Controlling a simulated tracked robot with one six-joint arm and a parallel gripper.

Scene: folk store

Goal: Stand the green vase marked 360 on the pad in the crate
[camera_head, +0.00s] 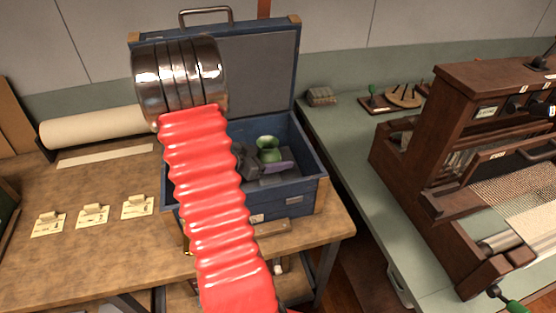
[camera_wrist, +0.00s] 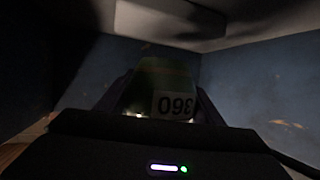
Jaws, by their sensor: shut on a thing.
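The green vase (camera_head: 268,143) stands inside the open blue crate (camera_head: 305,195), with its flared rim up in the head view. My gripper (camera_head: 262,162) reaches low into the crate and is shut on the vase, with a finger on each side of it. In the dark wrist view the vase (camera_wrist: 160,78) sits between the fingers, and its white 360 label reads upside down. The pad is mostly hidden by my gripper and shadow. I cannot tell whether the vase's base touches it.
The crate's raised lid (camera_head: 252,70) stands behind, and its walls are close around my gripper. Several small cards (camera_head: 92,215) and a paper roll (camera_head: 95,127) lie on the table at left. A wooden loom (camera_head: 470,150) stands at right.

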